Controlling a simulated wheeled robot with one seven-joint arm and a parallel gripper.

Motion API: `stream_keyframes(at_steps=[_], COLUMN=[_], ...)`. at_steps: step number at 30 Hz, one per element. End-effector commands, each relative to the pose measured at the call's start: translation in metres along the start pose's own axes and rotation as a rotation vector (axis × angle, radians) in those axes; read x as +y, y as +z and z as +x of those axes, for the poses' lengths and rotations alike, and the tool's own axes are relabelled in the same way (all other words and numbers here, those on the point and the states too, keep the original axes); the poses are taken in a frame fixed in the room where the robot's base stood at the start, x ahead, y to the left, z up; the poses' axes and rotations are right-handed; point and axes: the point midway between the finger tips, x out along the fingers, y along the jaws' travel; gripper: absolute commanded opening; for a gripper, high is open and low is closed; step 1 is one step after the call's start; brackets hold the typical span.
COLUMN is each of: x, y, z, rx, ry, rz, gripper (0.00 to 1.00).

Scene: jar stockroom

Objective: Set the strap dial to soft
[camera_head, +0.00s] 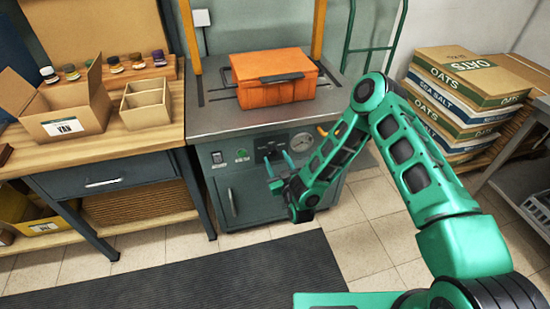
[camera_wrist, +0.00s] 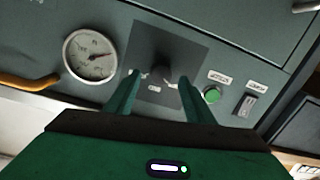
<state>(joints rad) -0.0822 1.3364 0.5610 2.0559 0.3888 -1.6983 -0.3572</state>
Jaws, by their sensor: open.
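The strap dial (camera_wrist: 160,70) is a small dark knob on a dark square plate in the grey machine's front panel. Pale marks sit around it, too small to read, and I cannot tell where it points. My gripper (camera_wrist: 159,77) is open, its two green fingers on either side of the dial in the wrist view. I cannot tell whether they touch it. In the head view my gripper (camera_head: 277,161) is in front of the machine's panel, and its fingers partly cover the dial area.
Beside the dial are a round gauge (camera_wrist: 90,54), a green button (camera_wrist: 212,95) and a switch (camera_wrist: 247,104). A yellow-orange handle (camera_wrist: 28,82) lies past the gauge. An orange case (camera_head: 270,92) sits on the machine's top (camera_head: 220,118). Floor and a dark mat (camera_head: 200,275) lie in front.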

Motion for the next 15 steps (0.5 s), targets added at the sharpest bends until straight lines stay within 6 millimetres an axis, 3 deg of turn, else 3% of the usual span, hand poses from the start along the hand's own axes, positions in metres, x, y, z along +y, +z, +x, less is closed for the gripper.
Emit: stream_keyframes(at_steps=[9, 15], x=[0.0, 0.0], y=[0.002, 0.002], z=[-0.059, -0.077], rx=[-0.005, -0.003], ry=[-0.002, -0.001], rz=[0.001, 0.001], gripper=[0.49, 0.49])
